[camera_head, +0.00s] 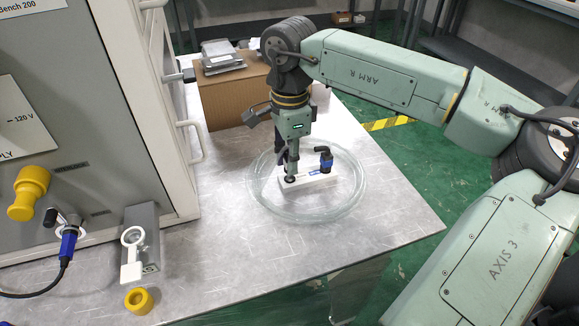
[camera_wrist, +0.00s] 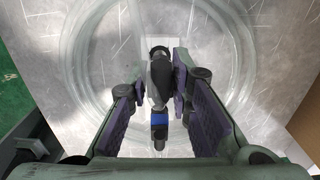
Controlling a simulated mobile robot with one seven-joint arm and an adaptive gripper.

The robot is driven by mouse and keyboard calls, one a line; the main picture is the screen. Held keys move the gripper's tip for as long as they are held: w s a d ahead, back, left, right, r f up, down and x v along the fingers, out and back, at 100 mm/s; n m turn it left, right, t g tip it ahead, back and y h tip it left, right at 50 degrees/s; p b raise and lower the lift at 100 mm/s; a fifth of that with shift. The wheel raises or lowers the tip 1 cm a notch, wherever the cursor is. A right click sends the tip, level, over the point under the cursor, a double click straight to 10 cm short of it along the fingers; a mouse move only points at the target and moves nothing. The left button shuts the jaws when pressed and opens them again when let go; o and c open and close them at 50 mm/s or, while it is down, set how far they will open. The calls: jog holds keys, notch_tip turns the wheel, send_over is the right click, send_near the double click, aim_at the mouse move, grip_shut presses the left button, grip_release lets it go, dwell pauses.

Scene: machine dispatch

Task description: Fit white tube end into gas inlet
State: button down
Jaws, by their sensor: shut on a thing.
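A clear coiled tube (camera_head: 262,201) lies on the metal bench, and its loops also show in the wrist view (camera_wrist: 88,62). A white block (camera_head: 318,183) lies within the coil. It carries a black fitting at its left end and a black fitting with a blue band (camera_head: 326,160) at its right end. My gripper (camera_head: 290,172) points down at the left end of the block. In the wrist view my gripper (camera_wrist: 162,85) has its purple pads closed about a dark fitting (camera_wrist: 160,68). The exact contact is partly hidden. I cannot single out a white tube end or gas inlet.
A grey cabinet (camera_head: 85,110) stands at left, with a yellow cap (camera_head: 30,190) and blue plug (camera_head: 68,240). Before it are a grey box (camera_head: 146,225) with a white ringed part (camera_head: 131,262) and a yellow ring (camera_head: 138,300). A cardboard box (camera_head: 235,90) stands behind. The right bench is clear.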

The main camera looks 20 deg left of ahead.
jog(key=shift+r+p, duration=1.15)
jog(key=shift+r, duration=0.8)
jog(key=shift+r, duration=0.1)
jog(key=shift+r+p, duration=0.85)
jog(key=shift+r, duration=0.35)
jog(key=shift+f, duration=0.1)
